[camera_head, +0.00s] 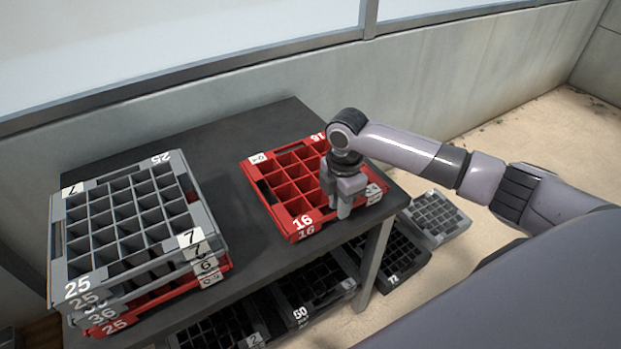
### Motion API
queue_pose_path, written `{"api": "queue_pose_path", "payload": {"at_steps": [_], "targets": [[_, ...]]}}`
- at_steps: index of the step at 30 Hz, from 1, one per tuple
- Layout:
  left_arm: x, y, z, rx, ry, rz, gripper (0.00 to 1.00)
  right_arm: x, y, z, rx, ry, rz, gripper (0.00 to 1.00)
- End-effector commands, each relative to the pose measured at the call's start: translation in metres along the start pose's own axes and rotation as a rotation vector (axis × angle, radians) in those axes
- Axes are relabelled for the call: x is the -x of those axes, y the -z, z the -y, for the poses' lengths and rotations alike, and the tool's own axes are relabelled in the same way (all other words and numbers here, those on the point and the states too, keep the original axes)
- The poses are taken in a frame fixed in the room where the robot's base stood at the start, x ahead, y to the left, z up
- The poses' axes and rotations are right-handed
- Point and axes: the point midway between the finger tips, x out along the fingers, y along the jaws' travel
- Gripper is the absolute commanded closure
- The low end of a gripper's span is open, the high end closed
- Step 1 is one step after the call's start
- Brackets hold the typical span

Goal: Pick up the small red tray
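The small red tray (266,192) lies flat on the dark table, right of the middle. It has square compartments and white "16" marks on its rim. My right gripper (344,208) points down at the tray's right side, over or around its right wall. Its fingers hide part of that wall, and I cannot tell whether they touch it or how far apart they are. My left gripper is not in view.
The dark table (210,140) has bare room between the trays and at the back. A stack of grey and red trays (205,238) stands at its left. Black trays (300,318) sit below, and a grey tray (465,224) lies on the floor at right. A wall (230,100) runs behind.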

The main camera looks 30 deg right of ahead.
Motion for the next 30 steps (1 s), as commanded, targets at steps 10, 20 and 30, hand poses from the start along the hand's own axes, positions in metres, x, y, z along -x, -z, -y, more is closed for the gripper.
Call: {"api": "queue_pose_path", "payload": {"at_steps": [10,20,30], "targets": [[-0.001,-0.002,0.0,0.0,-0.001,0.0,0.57,-0.035,-0.001,0.001,0.001,-0.001,0.001,0.79],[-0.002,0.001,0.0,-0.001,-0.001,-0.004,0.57,-0.035,-0.001,0.001,0.001,-0.001,0.001,1.0],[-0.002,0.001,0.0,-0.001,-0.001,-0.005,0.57,-0.031,-0.001,0.001,0.001,-0.003,0.0,1.0]]}}
